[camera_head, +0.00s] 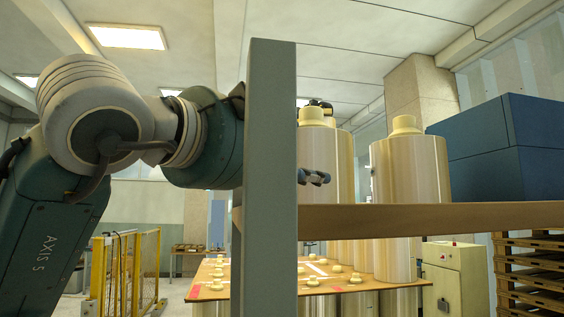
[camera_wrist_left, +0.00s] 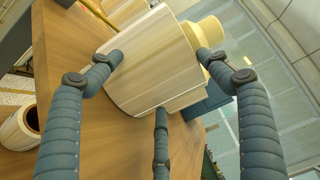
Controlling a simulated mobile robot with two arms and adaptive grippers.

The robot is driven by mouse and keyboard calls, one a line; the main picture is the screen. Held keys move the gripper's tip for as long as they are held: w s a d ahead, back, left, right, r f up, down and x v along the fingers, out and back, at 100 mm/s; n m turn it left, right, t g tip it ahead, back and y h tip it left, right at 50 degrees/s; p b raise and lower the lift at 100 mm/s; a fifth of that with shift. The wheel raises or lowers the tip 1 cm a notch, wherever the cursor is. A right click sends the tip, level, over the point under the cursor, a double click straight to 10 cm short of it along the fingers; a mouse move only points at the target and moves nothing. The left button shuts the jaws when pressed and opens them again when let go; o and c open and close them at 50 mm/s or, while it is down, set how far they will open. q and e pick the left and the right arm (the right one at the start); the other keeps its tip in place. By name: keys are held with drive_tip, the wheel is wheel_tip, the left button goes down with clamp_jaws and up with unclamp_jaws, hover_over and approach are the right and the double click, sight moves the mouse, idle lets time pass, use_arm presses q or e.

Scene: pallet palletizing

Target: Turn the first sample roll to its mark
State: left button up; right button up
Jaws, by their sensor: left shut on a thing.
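A pale sample roll (camera_head: 335,160) with a cream core stands upright on a wooden shelf (camera_head: 430,217), partly hidden by a grey post. My left gripper (camera_head: 314,177) is mostly behind that post; a dark finger part shows in front of the roll. In the left wrist view its ribbed fingers (camera_wrist_left: 160,75) are around the side of the roll (camera_wrist_left: 150,62), shut on it. The roll's cream core (camera_wrist_left: 203,36) points to the upper right there. A second similar roll (camera_head: 410,170) stands to the right on the shelf. I see no mark on either roll. My right gripper is not in view.
The grey post (camera_head: 270,180) rises close in front of my left arm. Blue boxes (camera_head: 510,145) stand at the right. A hollow tube (camera_wrist_left: 18,128) lies at the wrist view's left edge.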

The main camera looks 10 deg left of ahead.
use_arm(q)
drive_tip(key=shift+w+d+f+g, duration=0.15)
drive_tip(key=shift+d+f+g, duration=0.2)
drive_tip(key=shift+f, duration=0.45)
drive_tip(key=o, duration=1.4)
drive_tip(key=shift+c, duration=0.2)
drive_tip(key=o, duration=0.4)
drive_tip(key=shift+d, duration=0.1)
drive_tip(key=shift+w+d, duration=0.1)
drive_tip(key=shift+w, duration=0.1)
approach(310, 115)
drive_tip(key=x, duration=0.5)
drive_tip(key=shift+w+d+f, duration=0.1)
drive_tip(key=shift+d+f, duration=0.05)
drive_tip(key=shift+f, duration=0.25)
drive_tip(key=shift+w+r, duration=0.1)
drive_tip(key=shift+r, duration=0.25)
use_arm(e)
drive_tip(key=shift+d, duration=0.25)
